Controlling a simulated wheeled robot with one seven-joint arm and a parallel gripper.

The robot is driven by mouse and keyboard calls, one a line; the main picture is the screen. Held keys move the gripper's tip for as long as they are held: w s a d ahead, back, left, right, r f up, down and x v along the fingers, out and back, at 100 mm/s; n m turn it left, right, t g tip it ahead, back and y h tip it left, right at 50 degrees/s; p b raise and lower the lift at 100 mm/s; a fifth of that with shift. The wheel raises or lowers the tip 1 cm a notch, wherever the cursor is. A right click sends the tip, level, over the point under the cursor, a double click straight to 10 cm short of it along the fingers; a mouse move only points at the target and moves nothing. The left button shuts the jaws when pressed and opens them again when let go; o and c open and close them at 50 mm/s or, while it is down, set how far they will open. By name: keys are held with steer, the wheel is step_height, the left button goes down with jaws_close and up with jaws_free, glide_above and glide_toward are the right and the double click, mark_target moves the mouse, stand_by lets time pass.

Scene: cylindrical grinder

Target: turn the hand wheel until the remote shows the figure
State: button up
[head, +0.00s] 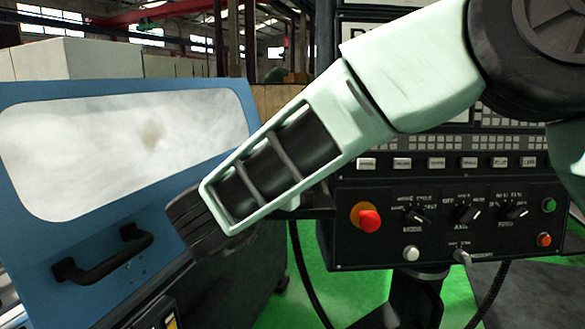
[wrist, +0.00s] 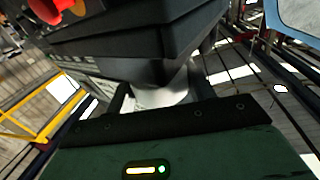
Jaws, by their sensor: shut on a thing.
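My gripper (wrist: 160,88) shows in the wrist view, its dark fingers on either side of a pale rounded part (wrist: 163,96) and shut on it. Only a little of this part shows below a dark box-like body (wrist: 140,40), so I cannot tell whether it belongs to the hand wheel. No whole hand wheel is clear in either view. I cannot make out the remote or any figure on it. In the head view my arm crosses the middle and hides part of the machine; my gripper cannot be made out there.
A control panel (head: 385,255) with knobs and a red stop button (head: 369,220) stands right of centre. A blue machine door (head: 190,100) with a window and black handle (head: 105,258) is at left. A dark cable (head: 303,275) hangs over the green floor (head: 300,300).

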steer(key=shift+m+g+h, duration=0.3)
steer(key=shift+h, duration=0.1)
steer(key=shift+r, duration=0.1)
steer(key=o, duration=1)
steer(key=shift+c, duration=0.2)
steer(key=shift+s, duration=0.1)
steer(key=b+v, duration=0.4)
steer(key=v, duration=1.3)
steer(key=shift+s, duration=0.15)
